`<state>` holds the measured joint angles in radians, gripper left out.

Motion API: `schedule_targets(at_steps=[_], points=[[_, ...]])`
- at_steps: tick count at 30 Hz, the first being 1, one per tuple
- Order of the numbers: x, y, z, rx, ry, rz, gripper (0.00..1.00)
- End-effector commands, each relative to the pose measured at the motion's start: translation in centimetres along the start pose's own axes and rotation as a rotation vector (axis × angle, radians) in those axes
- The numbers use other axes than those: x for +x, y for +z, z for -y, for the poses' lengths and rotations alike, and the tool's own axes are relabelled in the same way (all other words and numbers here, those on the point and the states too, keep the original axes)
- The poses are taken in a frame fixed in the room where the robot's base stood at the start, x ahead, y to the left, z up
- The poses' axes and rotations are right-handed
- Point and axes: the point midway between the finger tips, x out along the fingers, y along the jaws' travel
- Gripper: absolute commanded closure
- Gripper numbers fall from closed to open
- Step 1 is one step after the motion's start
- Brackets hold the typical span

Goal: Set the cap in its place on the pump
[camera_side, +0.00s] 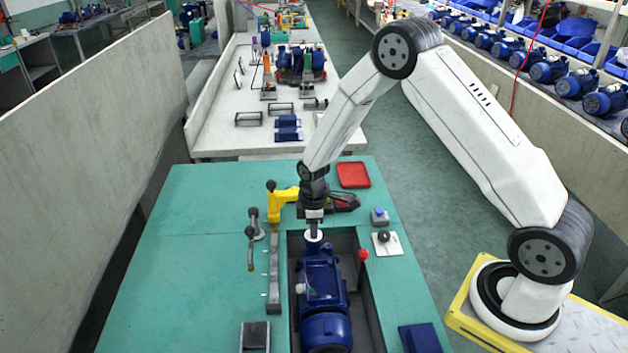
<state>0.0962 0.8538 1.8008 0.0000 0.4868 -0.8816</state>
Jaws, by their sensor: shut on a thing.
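The blue pump (322,290) lies in a dark recess in the green bench, its round motor end toward the camera. My gripper (314,222) points down over the far end of the pump. It is shut on a small pale piece, which I take to be the cap (313,236). The cap is just above or touching the pump's far end; I cannot tell whether there is a gap. The fingertips are small here, and the cap's place on the pump is largely hidden.
A yellow clamp (282,203) and a metal bar (273,270) stand left of the recess. A red-knobbed lever (363,255) rises at its right. A red tray (353,174), a blue button box (380,216) and a dark blue block (420,338) are nearby. The bench's left side is clear.

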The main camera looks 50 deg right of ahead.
Motion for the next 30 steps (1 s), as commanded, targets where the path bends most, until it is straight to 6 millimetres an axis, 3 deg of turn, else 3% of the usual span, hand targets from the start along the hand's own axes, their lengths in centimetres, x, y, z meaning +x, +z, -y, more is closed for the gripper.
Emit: schedule_targets(at_steps=[23, 24, 27, 30], points=[[0.22, 0.01, 0.01, 0.0, 0.0, 0.0, 1.0], [0.22, 0.02, 0.01, 0.0, 0.0, 0.0, 0.64], [0.22, 0.02, 0.01, 0.0, 0.0, 0.0, 0.33], [0.22, 0.02, 0.02, 0.0, 0.0, 0.0, 0.33]])
